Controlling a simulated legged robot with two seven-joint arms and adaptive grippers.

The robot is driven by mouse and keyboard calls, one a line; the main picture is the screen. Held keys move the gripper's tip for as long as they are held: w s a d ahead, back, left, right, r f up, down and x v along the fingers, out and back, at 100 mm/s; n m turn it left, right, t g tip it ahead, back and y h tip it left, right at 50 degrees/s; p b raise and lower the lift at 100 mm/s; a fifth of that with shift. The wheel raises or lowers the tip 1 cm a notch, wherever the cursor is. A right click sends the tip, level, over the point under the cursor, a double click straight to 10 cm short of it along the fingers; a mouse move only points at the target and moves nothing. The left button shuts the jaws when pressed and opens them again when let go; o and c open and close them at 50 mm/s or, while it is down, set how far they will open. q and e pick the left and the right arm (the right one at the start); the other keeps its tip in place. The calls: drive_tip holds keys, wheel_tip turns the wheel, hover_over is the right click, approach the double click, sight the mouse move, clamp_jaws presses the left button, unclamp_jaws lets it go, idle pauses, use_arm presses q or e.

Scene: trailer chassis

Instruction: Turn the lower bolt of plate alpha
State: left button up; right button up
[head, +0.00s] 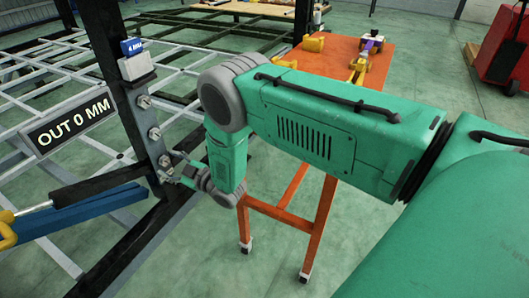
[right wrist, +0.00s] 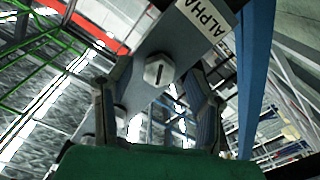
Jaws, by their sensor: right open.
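Plate alpha is a grey plate on a dark upright post; in the head view (head: 149,118) it faces my right arm. In the right wrist view the plate (right wrist: 187,42) carries a white ALPHA label. Several hex bolts sit in a column on it, the lowest visible bolt (head: 165,160) close to my right gripper (head: 175,172). In the right wrist view, one bolt head (right wrist: 158,68) with a dark mark shows between and beyond the two open fingers (right wrist: 160,100). Contact cannot be told. My left gripper is out of view.
A sign reading OUT 0 MM (head: 70,125) and a small blue display (head: 131,46) are by the post. A blue bar (head: 85,218) runs below. An orange table (head: 345,52) with tools stands behind my right arm. A red cabinet (head: 505,50) is at far right.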

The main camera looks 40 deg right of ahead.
drive_tip(key=n, duration=0.6)
drive_tip(key=shift+a+n+b, duration=0.1)
drive_tip(key=shift+n+b, duration=0.2)
drive_tip(key=shift+b, duration=0.05)
drive_tip(key=n+b, duration=0.1)
drive_tip(key=n, duration=0.5)
drive_tip(key=n+b, duration=0.1)
drive_tip(key=n, duration=1.1)
drive_tip(key=p+v, duration=0.3)
drive_tip(key=v, duration=1.1)
drive_tip(key=s+d+f+m+g+h+p, duration=0.1)
drive_tip(key=s+d+f+m+g+h, duration=0.2)
drive_tip(key=s+m, duration=0.4)
drive_tip(key=s+d+f+m+g+h, duration=0.4)
drive_tip(key=s+d+f+m+g, duration=0.1)
drive_tip(key=m, duration=0.8)
drive_tip(key=shift+s+p, duration=0.4)
drive_tip(key=shift+s, duration=0.5)
drive_tip(key=shift+d+f, duration=0.1)
